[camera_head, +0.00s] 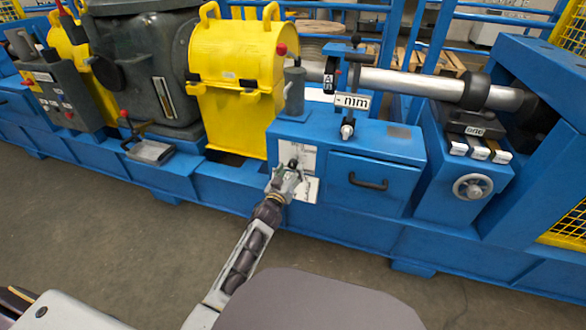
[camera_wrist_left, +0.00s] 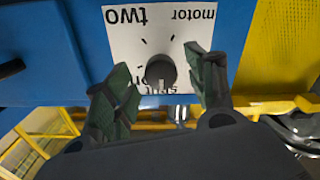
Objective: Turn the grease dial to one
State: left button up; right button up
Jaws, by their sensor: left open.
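The dial is a round black knob (camera_wrist_left: 160,70) on a white plate (camera_wrist_left: 125,45), seen upside down in the left wrist view. The plate reads "two", "motor" and "shut"; another word beside "shut" is partly hidden by a finger. A light mark on the knob seems to point toward "shut". No word "grease" is legible. My left gripper (camera_wrist_left: 161,64) is open, one finger on each side of the knob, with no clear contact. In the head view my left gripper (camera_head: 291,173) is at the white plate (camera_head: 309,153) on the blue cabinet front. My right gripper is not in view.
A drawer with a dark handle (camera_head: 368,182) is right of the plate, and a handwheel (camera_head: 473,187) farther right. A yellow housing (camera_head: 235,55) stands at left. The floor in front is clear.

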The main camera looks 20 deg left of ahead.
aim_at(292, 167)
pick_arm(q)
jog(key=shift+w+b, duration=0.5)
jog(key=shift+w, duration=1.15)
jog(key=shift+c, duration=0.5)
jog(key=c, duration=0.9)
jog(key=shift+c, duration=0.2)
